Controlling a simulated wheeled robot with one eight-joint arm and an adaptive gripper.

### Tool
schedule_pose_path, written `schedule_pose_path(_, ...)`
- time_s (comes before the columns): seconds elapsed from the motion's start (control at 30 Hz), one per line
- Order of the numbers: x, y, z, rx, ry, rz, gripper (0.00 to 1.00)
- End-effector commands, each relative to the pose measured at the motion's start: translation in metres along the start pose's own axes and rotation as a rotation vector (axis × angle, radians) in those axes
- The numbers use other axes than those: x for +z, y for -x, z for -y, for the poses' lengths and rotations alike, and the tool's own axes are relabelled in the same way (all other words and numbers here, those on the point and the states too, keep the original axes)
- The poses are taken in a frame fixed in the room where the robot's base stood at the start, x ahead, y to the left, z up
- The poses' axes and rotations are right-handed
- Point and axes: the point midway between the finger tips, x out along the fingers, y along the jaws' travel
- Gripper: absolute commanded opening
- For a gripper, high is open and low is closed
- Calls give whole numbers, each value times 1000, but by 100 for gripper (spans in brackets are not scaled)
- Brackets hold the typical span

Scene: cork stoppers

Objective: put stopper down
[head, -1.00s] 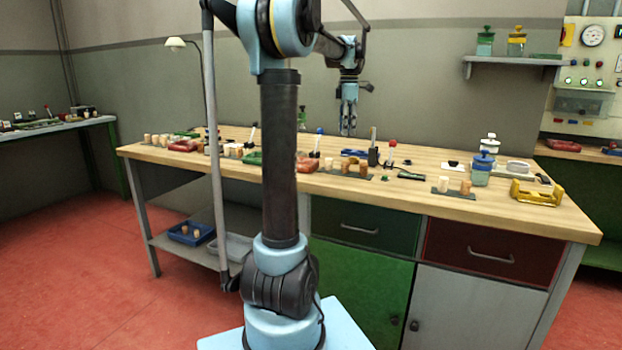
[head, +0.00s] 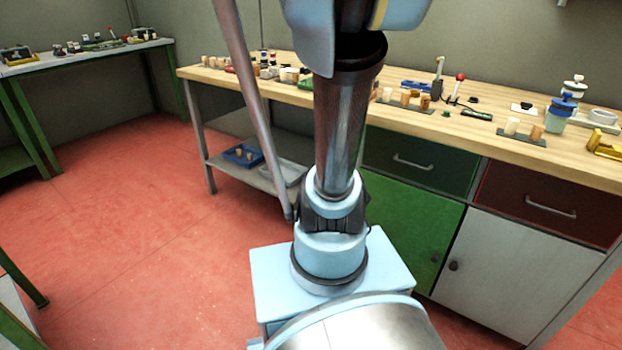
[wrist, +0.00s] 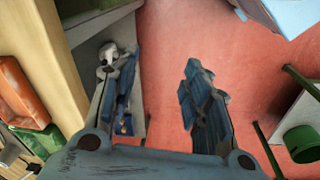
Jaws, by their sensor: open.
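My gripper (wrist: 155,78) shows in the wrist view with its two blue fingers apart. Only red floor and part of the bench's low shelf show between and behind them, and I see no stopper held. My gripper is outside the head view. In the head view, a pale stopper (head: 512,125) and a browner stopper (head: 536,132) stand on a dark mat (head: 524,138) at the right of the bench. Several more stoppers (head: 405,97) stand near the bench's middle, and others (head: 210,62) at its far left end. My column hides part of the bench.
The wooden bench (head: 470,138) has drawers and cabinets below. A blue tray (head: 231,158) with small cork-coloured pieces sits on its low shelf. A yellow object (head: 606,145) stands at the right. A second bench (head: 90,55) is at the back left. Red floor (head: 130,200) lies open between.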

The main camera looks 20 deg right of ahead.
Motion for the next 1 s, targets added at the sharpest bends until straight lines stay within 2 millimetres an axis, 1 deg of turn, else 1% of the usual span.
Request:
schedule_pose_path(0.03, 6, -12, 20, 1, -30, -7, 43)
schedule_pose_path(0.2, 28, -51, 73, 4, -172, -35, 43)
schedule_pose_path(0.3, 42, -76, 101, 1, -256, -51, 43)
schedule_pose_path(0.4, 56, -100, 123, -3, -331, -66, 43)
schedule_pose_path(0.5, 66, -120, 139, -8, -391, -78, 43)
schedule_pose_path(0.6, 73, -132, 149, -13, -432, -84, 43)
schedule_pose_path(0.7, 77, -138, 153, -15, -454, -88, 43)
schedule_pose_path(1.0, 77, -139, 153, -15, -460, -88, 43)
